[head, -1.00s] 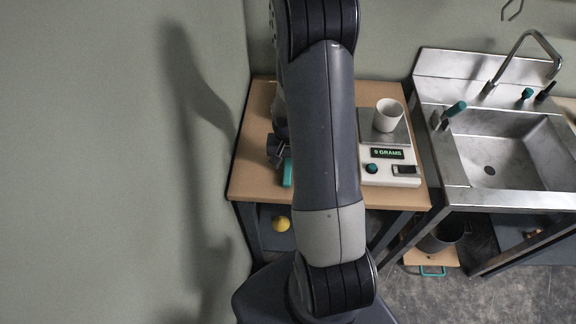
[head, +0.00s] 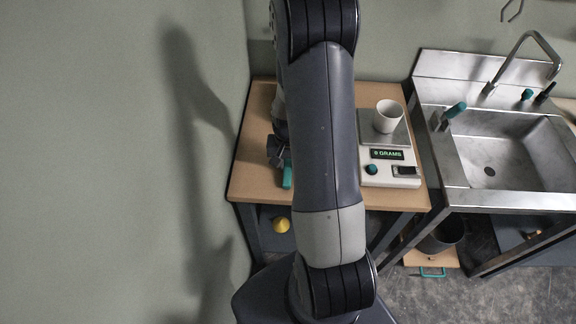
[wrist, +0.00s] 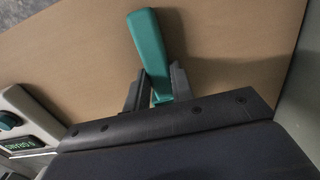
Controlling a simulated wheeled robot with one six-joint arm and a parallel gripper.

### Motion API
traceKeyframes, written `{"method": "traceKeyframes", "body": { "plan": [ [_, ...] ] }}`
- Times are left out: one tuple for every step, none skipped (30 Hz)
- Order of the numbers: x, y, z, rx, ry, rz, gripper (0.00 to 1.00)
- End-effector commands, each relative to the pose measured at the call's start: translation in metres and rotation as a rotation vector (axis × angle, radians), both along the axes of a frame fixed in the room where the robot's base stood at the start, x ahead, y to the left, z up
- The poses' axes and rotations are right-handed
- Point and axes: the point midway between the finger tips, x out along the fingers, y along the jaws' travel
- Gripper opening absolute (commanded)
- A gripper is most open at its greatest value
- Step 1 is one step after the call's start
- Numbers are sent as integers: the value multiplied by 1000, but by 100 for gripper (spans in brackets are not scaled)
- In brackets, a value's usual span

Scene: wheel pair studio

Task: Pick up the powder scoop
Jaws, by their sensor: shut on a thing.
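The powder scoop shows as a teal handle (wrist: 148,48) in the wrist view, with my gripper (wrist: 157,90) shut on it. The rest of the scoop is hidden behind the gripper body. In the head view the teal handle (head: 287,177) shows just left of my arm, above the left part of the wooden table (head: 248,184). My gripper (head: 277,152) is mostly hidden behind my arm there. I cannot tell whether the scoop touches the table.
A scale (head: 390,172) reading 0 grams stands at the table's right, with a white cup (head: 388,115) on its plate. A steel sink (head: 500,160) stands further right. A yellow thing (head: 282,225) lies below the table. A wall (head: 120,160) closes the left side.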

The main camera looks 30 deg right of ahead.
Motion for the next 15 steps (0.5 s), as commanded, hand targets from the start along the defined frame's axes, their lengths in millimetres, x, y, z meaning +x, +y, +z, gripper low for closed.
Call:
{"method": "traceKeyframes", "body": {
  "plan": [
    [0,0,1,-1,-1,0,0],
    [0,0,2,-1,-1,0,0],
    [0,0,4,-1,-1,0,0],
    [1,0,7,-1,-1,0,0],
    [1,0,10,-1,-3,0,0],
    [1,0,14,-1,-4,0,0],
    [1,0,18,-1,-4,0,0],
    [1,0,23,-2,-5,0,0],
    [1,0,30,-2,-5,0,0],
    [1,-1,35,-2,-7,0,0],
    [1,0,40,-2,-6,0,0],
    [1,0,48,-2,-7,0,0],
    [1,0,53,-2,-6,0,0],
    [1,-1,58,-2,-7,0,0],
    [1,-1,65,-2,-6,0,0]
  ]
}}
